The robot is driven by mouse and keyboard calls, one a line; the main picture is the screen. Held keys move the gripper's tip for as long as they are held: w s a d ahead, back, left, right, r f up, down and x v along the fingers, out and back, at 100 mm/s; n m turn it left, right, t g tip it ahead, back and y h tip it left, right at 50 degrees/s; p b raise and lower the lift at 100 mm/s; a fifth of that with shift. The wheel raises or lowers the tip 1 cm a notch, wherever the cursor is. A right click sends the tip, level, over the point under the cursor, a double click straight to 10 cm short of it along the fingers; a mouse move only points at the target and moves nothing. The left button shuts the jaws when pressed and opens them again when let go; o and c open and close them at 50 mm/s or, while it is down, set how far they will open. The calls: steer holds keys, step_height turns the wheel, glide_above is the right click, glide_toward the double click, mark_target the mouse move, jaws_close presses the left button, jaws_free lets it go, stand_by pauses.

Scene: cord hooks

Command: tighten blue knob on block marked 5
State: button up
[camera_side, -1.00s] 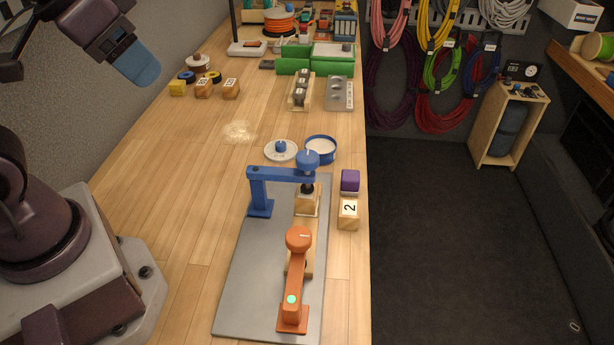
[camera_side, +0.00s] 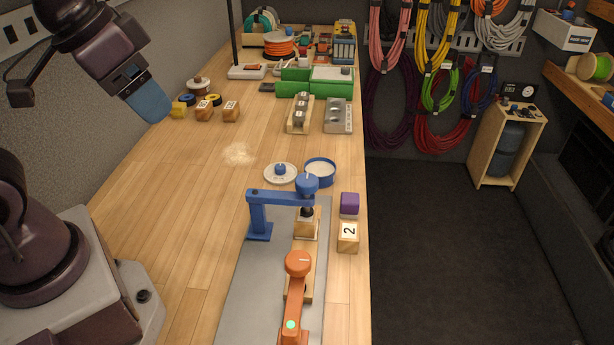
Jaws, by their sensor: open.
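A blue clamp (camera_side: 281,198) stands on the grey plate. Its round blue knob (camera_side: 307,182) sits on top of its arm, with a dark screw pad below. A wooden block (camera_side: 306,228) is under that pad; I cannot read a 5 on it. Whether the pad presses on the block is too small to tell. An orange clamp (camera_side: 293,313) with an orange knob (camera_side: 298,263) stands nearer, over another wooden block. My gripper (camera_side: 150,108), with a blue fingertip showing, is at the upper left, high and well apart from the blue knob. It appears empty.
A block marked 2 (camera_side: 348,237) and a purple block (camera_side: 349,203) stand right of the plate (camera_side: 258,290). A blue round dish (camera_side: 320,172) and a white disc with a blue knob (camera_side: 280,172) lie behind the clamp. The left middle of the bench is clear.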

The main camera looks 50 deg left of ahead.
steer(key=w+d+f+g, duration=0.2)
steer(key=w+f+g, duration=0.1)
steer(key=w, duration=0.6)
steer(key=g, duration=0.2)
glide_above(307, 180)
step_height(307, 180, down, 4)
step_height(307, 180, down, 13)
steer(key=shift+f, duration=0.1)
steer(key=c, duration=0.9)
